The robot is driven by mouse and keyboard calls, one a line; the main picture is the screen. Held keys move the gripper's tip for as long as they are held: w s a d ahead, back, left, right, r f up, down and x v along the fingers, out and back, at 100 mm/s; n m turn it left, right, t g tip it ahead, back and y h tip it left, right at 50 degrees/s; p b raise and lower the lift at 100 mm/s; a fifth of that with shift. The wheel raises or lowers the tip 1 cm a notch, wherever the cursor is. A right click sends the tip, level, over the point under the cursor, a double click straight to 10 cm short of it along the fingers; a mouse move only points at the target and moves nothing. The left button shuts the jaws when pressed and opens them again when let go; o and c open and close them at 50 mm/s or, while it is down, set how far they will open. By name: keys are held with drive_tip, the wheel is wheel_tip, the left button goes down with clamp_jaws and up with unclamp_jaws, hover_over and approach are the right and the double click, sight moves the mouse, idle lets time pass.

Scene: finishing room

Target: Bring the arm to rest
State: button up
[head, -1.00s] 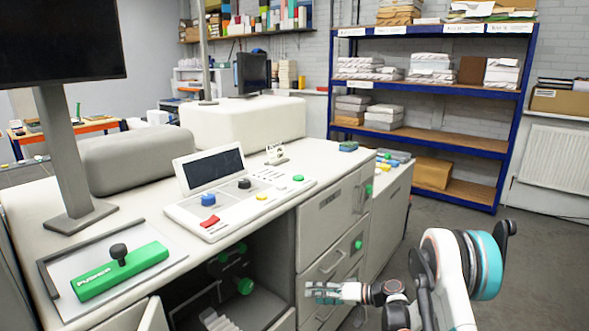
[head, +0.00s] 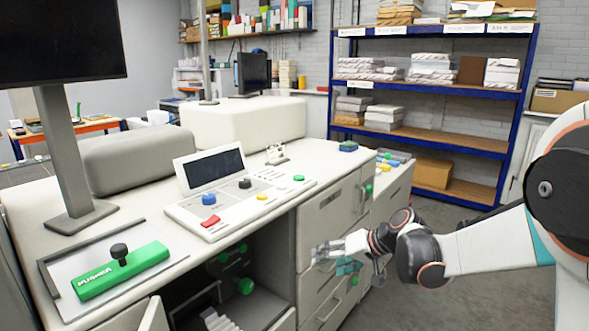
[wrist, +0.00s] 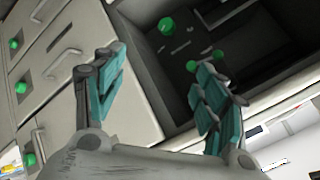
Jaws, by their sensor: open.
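My gripper (head: 336,262) is in front of the grey drawer fronts of the machine cabinet (head: 325,222), at the lower middle of the head view. In the wrist view its two teal-padded fingers (wrist: 160,92) stand wide apart, with nothing between them. My arm reaches in from the right edge of the head view, its forearm roughly level. Whether the fingers touch the cabinet cannot be told.
The open bay under the worktop shows green knobs (head: 245,286). A control panel (head: 240,195) and a green pusher block (head: 122,270) lie on top. A blue shelf rack (head: 430,110) stands behind. Grey floor (head: 450,212) is free between rack and cabinet.

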drive_tip(key=s+d+r+h, duration=0.2)
drive_tip(key=s+r, duration=0.2)
drive_tip(key=s, duration=0.4)
drive_tip(key=s+d+r+h, duration=0.2)
drive_tip(key=s+r, duration=0.1)
drive_tip(key=s, duration=0.5)
drive_tip(key=s+d+t+h, duration=0.1)
drive_tip(key=s+d+h, duration=0.1)
drive_tip(key=s, duration=0.5)
drive_tip(key=s+d+f+m+h, duration=0.1)
drive_tip(key=s+d, duration=0.3)
drive_tip(key=s, duration=0.4)
drive_tip(key=shift+t+h, duration=0.4)
